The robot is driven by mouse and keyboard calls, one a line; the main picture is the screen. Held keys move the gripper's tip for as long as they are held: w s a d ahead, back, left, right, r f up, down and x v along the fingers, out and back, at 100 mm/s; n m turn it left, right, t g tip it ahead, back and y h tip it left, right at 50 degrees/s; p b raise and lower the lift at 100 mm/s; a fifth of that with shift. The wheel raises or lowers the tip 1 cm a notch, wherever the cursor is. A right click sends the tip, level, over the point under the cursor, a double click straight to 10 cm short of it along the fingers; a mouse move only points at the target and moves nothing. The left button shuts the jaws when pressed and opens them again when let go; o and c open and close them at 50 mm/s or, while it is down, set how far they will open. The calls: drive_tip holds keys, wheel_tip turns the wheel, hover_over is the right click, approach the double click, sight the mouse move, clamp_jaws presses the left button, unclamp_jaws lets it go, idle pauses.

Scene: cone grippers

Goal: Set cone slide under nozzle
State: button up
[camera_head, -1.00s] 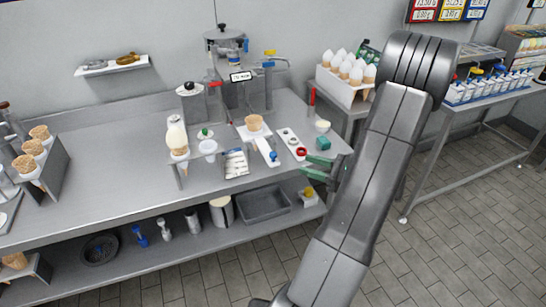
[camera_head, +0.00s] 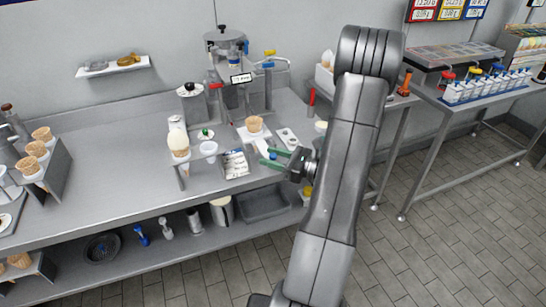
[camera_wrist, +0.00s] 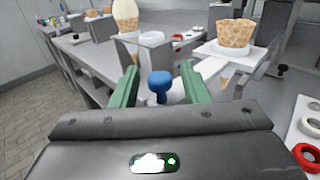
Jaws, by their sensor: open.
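The cone slide (camera_head: 262,144) is a white holder on the counter with an empty waffle cone (camera_head: 254,125) standing in it. It also shows in the wrist view, where the cone (camera_wrist: 236,36) is upright at upper right. The slide's blue knob (camera_wrist: 160,84) faces me. My gripper (camera_wrist: 158,84) is open, its green fingers on either side of the knob; I cannot tell whether they touch it. In the head view my gripper (camera_head: 270,158) is at the slide's front end. The dispensing machine (camera_head: 236,62) stands behind the cone; its nozzle is hard to make out.
A filled cone (camera_head: 179,142) stands in a holder to the left, with a white cup (camera_head: 208,149) beside it. A card (camera_head: 235,163) lies left of the slide. A rack of cones (camera_head: 36,158) is at far left. A red ring (camera_wrist: 307,157) is at right.

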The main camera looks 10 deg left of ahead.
sight(264, 147)
clamp_jaws()
drive_tip(key=w+a, duration=0.1)
drive_tip(key=w, duration=0.1)
drive_tip(key=w+a, duration=0.3)
drive_tip(key=w, duration=0.2)
drive_tip(key=shift+a+b, duration=0.3)
drive_tip(key=shift+b, duration=0.05)
unclamp_jaws()
drive_tip(key=shift+s, duration=0.1)
drive_tip(key=s+d+b, duration=0.2)
drive_tip(key=d, duration=1.1)
drive_tip(key=shift+s+d+b, duration=0.3)
